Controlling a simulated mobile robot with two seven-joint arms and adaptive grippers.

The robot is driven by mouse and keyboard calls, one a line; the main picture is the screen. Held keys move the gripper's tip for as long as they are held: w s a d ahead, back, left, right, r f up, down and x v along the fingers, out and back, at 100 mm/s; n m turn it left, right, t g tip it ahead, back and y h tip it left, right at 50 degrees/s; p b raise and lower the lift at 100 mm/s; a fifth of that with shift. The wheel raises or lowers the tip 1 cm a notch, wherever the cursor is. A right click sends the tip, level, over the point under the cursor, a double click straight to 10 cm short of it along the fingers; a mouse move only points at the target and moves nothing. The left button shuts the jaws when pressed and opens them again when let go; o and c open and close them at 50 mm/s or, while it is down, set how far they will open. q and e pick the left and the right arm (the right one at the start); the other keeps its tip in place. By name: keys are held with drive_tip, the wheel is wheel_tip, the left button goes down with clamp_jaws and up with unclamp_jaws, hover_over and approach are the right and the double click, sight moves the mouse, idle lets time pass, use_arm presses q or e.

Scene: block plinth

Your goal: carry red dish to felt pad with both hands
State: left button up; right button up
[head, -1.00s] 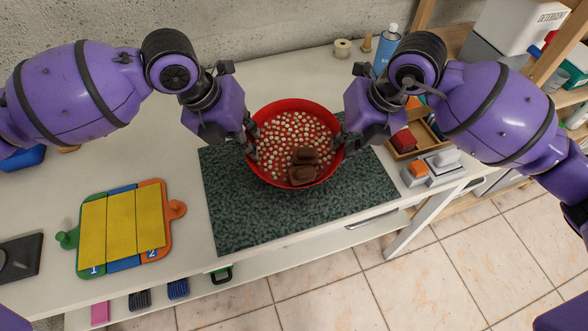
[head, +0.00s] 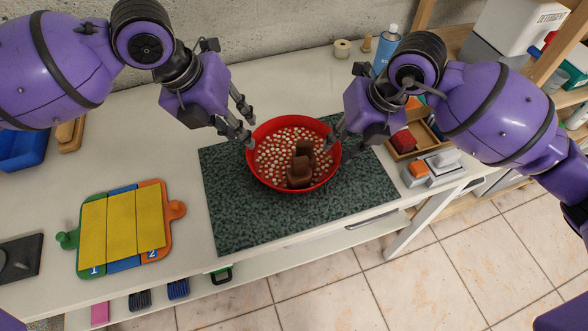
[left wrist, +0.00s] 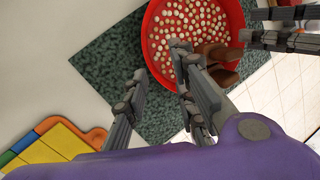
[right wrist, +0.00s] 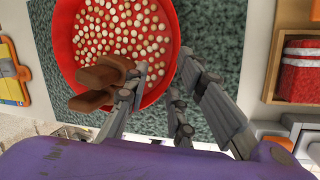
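The red dish (head: 252,170) holds many pale round pieces and a few brown blocks (head: 300,172). It sits on the dark green speckled felt pad (head: 235,220) and appears level. My left gripper (head: 246,122) is open and empty, above the dish's upper left rim; its spread fingers show in the left wrist view (left wrist: 160,66). My right gripper (head: 338,140) is at the dish's right rim. In the right wrist view its fingers (right wrist: 162,72) stand apart with the rim (right wrist: 157,92) between them. Whether they touch the rim is unclear.
A yellow-panelled board (head: 122,228) lies left of the pad. A wooden tray (head: 425,135) with a red item and an orange-topped device (head: 416,168) are to the right.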

drive_tip(key=shift+d+r, duration=0.15)
drive_tip(key=shift+r, duration=0.1)
use_arm(q)
drive_tip(key=v, duration=0.6)
drive_tip(key=shift+r, duration=0.3)
use_arm(e)
drive_tip(key=v, duration=1.1)
drive_tip(key=shift+s+r, duration=0.15)
drive_tip(key=shift+r, duration=0.05)
use_arm(q)
drive_tip(key=shift+s+a, duration=0.1)
drive_tip(key=shift+s, duration=0.05)
use_arm(e)
drive_tip(key=shift+d+f, duration=0.1)
